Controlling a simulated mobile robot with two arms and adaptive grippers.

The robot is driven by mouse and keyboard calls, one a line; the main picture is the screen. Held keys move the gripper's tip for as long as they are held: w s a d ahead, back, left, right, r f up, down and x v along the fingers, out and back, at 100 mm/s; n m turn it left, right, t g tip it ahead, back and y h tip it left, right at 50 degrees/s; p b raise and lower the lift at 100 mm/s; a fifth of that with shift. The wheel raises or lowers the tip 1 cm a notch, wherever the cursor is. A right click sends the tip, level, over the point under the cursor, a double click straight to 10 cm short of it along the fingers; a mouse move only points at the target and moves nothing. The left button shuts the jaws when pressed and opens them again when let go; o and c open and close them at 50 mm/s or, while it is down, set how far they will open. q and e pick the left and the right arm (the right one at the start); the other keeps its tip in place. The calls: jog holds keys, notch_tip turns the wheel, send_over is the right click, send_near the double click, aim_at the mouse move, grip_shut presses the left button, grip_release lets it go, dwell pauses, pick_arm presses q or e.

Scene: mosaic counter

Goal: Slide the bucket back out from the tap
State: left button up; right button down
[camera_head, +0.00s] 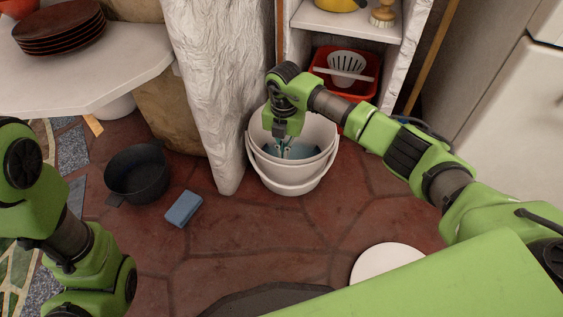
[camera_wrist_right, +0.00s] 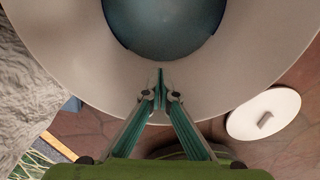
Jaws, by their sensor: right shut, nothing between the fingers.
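A white bucket (camera_head: 291,186) with a handle stands upright on the red stone floor, beside the base of a rough white pillar. Its inside looks blue at the bottom, and the blue also shows in the right wrist view (camera_wrist_right: 165,25). My right gripper (camera_head: 284,152) points down into the bucket's mouth. Its fingertips (camera_wrist_right: 160,72) are together and empty, in front of the pale inner wall (camera_wrist_right: 105,85). I cannot tell whether they touch the wall. My left arm shows at the left edge, but its gripper is out of view. I see no tap.
A black pot (camera_head: 137,176) and a blue sponge (camera_head: 183,209) lie to the left. A white lid (camera_head: 386,262) lies at front right. Floor in front of the bucket is clear.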

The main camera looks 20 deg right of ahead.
jog(key=shift+s+a+b, duration=0.4)
jog(key=shift+s+a, duration=0.15)
jog(key=shift+s, duration=0.3)
